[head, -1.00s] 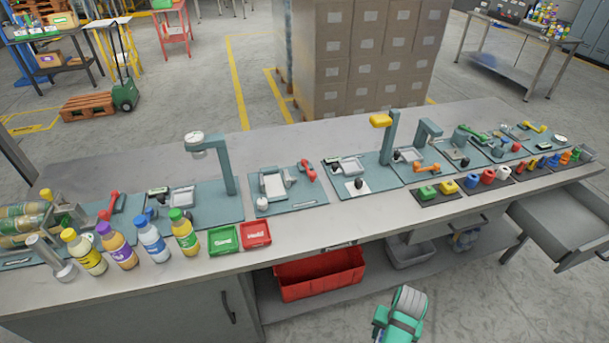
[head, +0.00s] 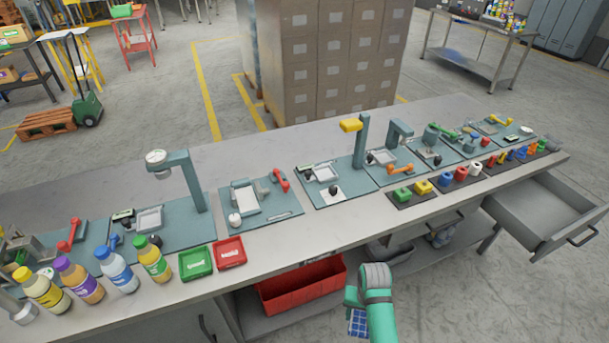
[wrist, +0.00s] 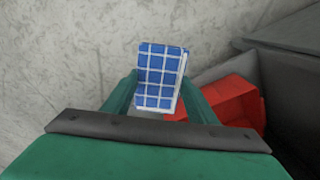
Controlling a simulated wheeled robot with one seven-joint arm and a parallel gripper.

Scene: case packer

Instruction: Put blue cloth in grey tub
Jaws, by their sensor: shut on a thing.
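The blue cloth, with a white check pattern, is held folded between the fingers of my gripper (wrist: 160,90) in the wrist view. In the head view the cloth (head: 357,323) hangs below my gripper (head: 356,308), in front of the bench and over the floor side. My gripper is shut on it. The grey tub (head: 402,252) sits on the low shelf under the bench, right of the red bin. My arm hides part of the tub, and its inside is mostly out of sight.
A red bin (head: 303,287) stands on the low shelf (head: 270,322), left of the tub. An open drawer (head: 545,215) juts out at the right. The bench top (head: 290,240) above carries bottles, small trays and fixtures. The floor in front is clear.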

